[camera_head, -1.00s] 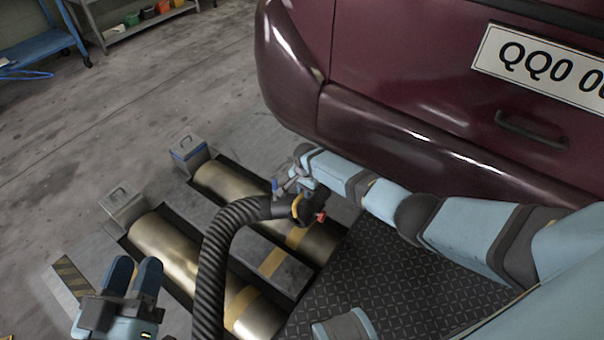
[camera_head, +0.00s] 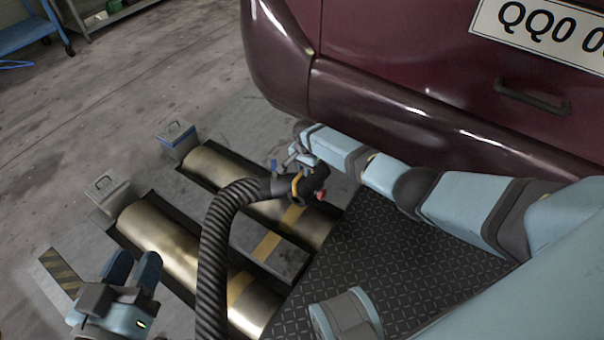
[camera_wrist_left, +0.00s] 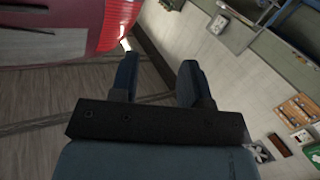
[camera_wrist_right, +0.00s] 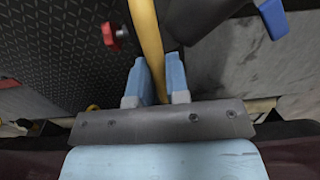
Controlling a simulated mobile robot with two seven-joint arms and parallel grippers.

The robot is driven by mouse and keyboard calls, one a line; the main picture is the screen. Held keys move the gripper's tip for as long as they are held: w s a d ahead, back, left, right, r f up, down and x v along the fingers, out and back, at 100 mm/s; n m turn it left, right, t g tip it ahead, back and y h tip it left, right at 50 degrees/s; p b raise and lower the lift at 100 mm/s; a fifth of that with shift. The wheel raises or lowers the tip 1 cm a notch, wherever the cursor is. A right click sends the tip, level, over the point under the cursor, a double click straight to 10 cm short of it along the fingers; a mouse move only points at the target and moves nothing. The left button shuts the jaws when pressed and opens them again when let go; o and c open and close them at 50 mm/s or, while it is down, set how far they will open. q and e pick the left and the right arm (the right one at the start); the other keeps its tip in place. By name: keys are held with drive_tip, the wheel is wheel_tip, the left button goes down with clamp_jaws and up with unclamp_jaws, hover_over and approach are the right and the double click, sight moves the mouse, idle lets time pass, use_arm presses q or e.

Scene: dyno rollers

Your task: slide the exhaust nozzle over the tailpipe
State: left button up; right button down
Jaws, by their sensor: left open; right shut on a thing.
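The exhaust nozzle (camera_head: 314,188) is a dark piece with a yellow handle and a red knob, on the end of a ribbed black hose (camera_head: 215,245). My right gripper (camera_head: 301,158) is shut on the nozzle's yellow handle, which shows between the fingers in the right wrist view (camera_wrist_right: 152,50). The nozzle hangs in the air in front of the car's bumper (camera_head: 400,125). The tailpipe is not visible in any view. My left gripper (camera_head: 132,268) is open and empty at the lower left; its spread fingers show in the left wrist view (camera_wrist_left: 158,80).
Two brass rollers (camera_head: 160,245) lie in floor pits below the hose, with grey blocks (camera_head: 177,142) at their far ends. A black tread plate (camera_head: 390,240) lies to their right. A blue cart (camera_head: 25,28) stands at the upper left.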

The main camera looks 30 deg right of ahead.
drive_tip(key=shift+w+d+f+b, duration=0.25)
drive_tip(key=shift+d+f+b, duration=0.05)
drive_tip(key=shift+b, duration=0.15)
drive_tip(key=shift+w+d+f+b, duration=0.35)
drive_tip(key=shift+d+b, duration=0.2)
drive_tip(key=shift+b, duration=0.35)
drive_tip(key=shift+w+d+r, duration=0.1)
drive_tip(key=shift+w+d, duration=0.1)
drive_tip(key=shift+d, duration=0.05)
drive_tip(key=shift+w+d+r+b, duration=0.1)
drive_tip(key=shift+w+d+b, duration=0.2)
drive_tip(key=shift+d, duration=0.25)
drive_tip(key=shift+w+d+b, duration=0.15)
drive_tip(key=shift+w+d, duration=0.15)
drive_tip(key=shift+d, duration=0.25)
use_arm(q)
drive_tip(key=w+m, duration=0.1)
drive_tip(key=w+a+m+t, duration=0.1)
drive_tip(key=shift+a+m+h, duration=0.1)
drive_tip(key=shift+m+h, duration=0.2)
drive_tip(key=shift+h, duration=0.1)
drive_tip(key=shift+r, duration=0.2)
drive_tip(key=shift+r, duration=0.1)
use_arm(e)
drive_tip(key=shift+r, duration=0.1)
